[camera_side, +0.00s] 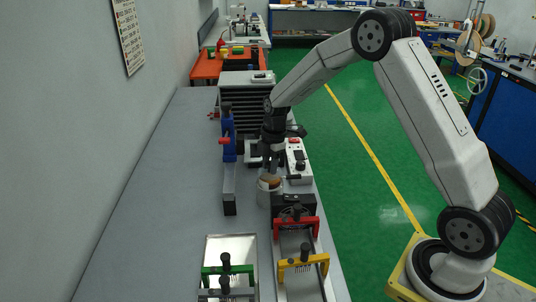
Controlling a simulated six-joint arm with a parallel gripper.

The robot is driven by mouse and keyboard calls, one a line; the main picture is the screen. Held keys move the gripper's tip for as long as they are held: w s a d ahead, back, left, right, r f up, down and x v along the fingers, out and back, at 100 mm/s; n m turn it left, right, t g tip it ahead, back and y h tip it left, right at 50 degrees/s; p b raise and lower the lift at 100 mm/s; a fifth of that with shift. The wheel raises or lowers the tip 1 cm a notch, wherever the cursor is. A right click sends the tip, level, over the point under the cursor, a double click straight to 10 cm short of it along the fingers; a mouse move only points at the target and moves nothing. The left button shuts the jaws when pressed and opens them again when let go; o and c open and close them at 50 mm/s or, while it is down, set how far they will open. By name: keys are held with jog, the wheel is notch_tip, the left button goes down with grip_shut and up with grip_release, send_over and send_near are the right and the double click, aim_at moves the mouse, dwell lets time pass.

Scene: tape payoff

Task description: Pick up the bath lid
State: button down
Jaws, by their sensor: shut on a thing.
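My gripper (271,170) points straight down over a small round white bath (264,196) near the right side of the grey bench. It is shut on the bath lid (270,179), a small tan-brown piece at the mouth of the bath. The fingertips and the lid's handle are too small and dark to make out. I cannot tell whether the lid still touches the rim or is a little above it.
A white box with dials (298,162) stands close on the right, and a blue upright clamp (229,160) on the left. A dark block (293,202), a red-handled frame (297,224), a yellow one (303,263) and a green one (226,268) are in front. The bench's left side is clear.

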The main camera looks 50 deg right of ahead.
jog(key=shift+r, duration=0.5)
jog(key=s+a+r, duration=0.2)
jog(key=s+r, duration=0.9)
jog(key=s, duration=0.3)
jog(key=shift+w+r, duration=0.1)
jog(key=shift+r, duration=0.1)
